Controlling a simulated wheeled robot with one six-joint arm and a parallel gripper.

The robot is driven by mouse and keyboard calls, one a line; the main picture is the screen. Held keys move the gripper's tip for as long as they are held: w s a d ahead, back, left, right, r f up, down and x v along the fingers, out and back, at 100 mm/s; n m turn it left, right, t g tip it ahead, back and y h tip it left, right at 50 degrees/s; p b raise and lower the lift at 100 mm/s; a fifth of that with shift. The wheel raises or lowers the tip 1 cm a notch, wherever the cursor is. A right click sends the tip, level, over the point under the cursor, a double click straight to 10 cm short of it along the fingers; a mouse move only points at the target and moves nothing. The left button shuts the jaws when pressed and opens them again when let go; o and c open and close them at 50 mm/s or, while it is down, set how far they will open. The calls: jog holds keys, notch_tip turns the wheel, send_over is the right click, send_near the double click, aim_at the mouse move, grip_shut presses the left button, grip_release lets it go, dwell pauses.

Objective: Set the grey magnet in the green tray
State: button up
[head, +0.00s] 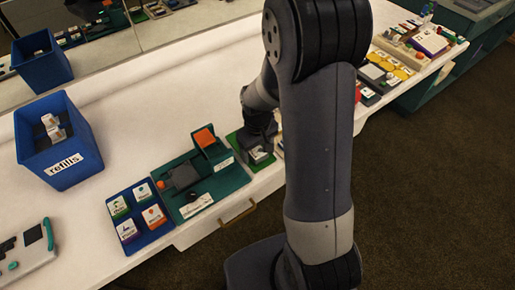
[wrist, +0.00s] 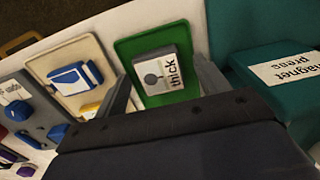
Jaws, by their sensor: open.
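The grey magnet (wrist: 168,70) is a small square block with a pale top, a grey mark and the word "thick". It lies in the green tray (wrist: 174,97), with green showing around it, and sits a little turned. In the head view the magnet (head: 260,154) shows just below my gripper (head: 262,142), in the tray beside the teal magnet press. In the wrist view my gripper (wrist: 164,70) is open. One finger is on each side of the magnet, with gaps between. Whether the fingers are at the magnet's height is hard to tell.
The teal magnet press (head: 212,168) stands close to the green tray. A cream tray with a blue-marked block (wrist: 75,77) lies on its other side. A blue tray of blocks (head: 137,215) and a blue refills bin (head: 62,150) are left. White counter beyond is clear.

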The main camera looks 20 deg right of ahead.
notch_tip(320, 180, up, 11)
dwell(0.6)
jog(key=shift+f, duration=0.15)
notch_tip(320, 180, down, 11)
jog(key=shift+r, duration=0.15)
notch_tip(320, 180, up, 3)
jog(key=p, duration=0.2)
jog(key=shift+r+p, duration=0.1)
jog(key=shift+p, duration=0.2)
jog(key=shift+r+p, duration=0.45)
jog(key=shift+r, duration=0.15)
jog(key=shift+f, duration=0.1)
